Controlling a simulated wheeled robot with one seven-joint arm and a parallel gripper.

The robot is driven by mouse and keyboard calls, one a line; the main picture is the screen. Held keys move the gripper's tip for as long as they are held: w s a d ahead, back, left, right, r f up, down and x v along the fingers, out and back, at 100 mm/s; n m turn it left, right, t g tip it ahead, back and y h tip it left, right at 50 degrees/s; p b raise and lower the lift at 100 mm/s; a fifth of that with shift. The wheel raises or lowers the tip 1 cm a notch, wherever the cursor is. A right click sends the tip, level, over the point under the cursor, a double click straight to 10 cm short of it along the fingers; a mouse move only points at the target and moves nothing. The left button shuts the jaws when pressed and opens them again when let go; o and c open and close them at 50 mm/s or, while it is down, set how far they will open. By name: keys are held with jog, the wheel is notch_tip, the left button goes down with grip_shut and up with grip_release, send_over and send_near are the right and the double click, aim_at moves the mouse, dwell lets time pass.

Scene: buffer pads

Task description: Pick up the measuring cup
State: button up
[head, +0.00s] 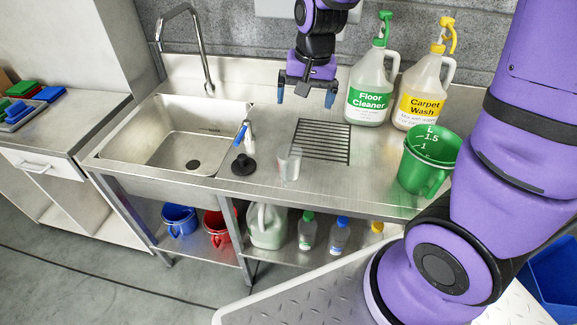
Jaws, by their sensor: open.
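The green measuring cup (420,170), with white markings including 1.5 and 1, stands upright on the right part of the steel counter. Its handle faces the lower right, close to my purple arm in the picture. My gripper (306,97) hangs pointing down above the back of the counter, near the drain grate. It is open with nothing between its blue-tipped fingers. It is well to the left of the cup and apart from it.
Floor Cleaner (367,102) and Carpet Wash (412,108) jugs stand behind the cup. A clear glass (290,163) and a black-based tool (244,164) stand left of the drain grate (322,141). The sink (180,112) is at left. Buckets and bottles sit on the lower shelf.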

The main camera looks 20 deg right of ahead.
jog(key=m+g, duration=0.1)
jog(key=m, duration=0.1)
send_near(290, 147)
jog(key=s+a, duration=0.2)
jog(key=s, duration=0.2)
jog(key=shift+h, duration=0.4)
jog(key=shift+w+a+f, duration=0.1)
jog(key=shift+a+f, duration=0.05)
jog(key=shift+f, duration=1.75)
jog(key=shift+w+a+f, duration=0.1)
jog(key=shift+f, duration=1.8)
jog(key=shift+a+f, duration=0.15)
jog(key=shift+f, duration=1.75)
jog(key=c, duration=0.9)
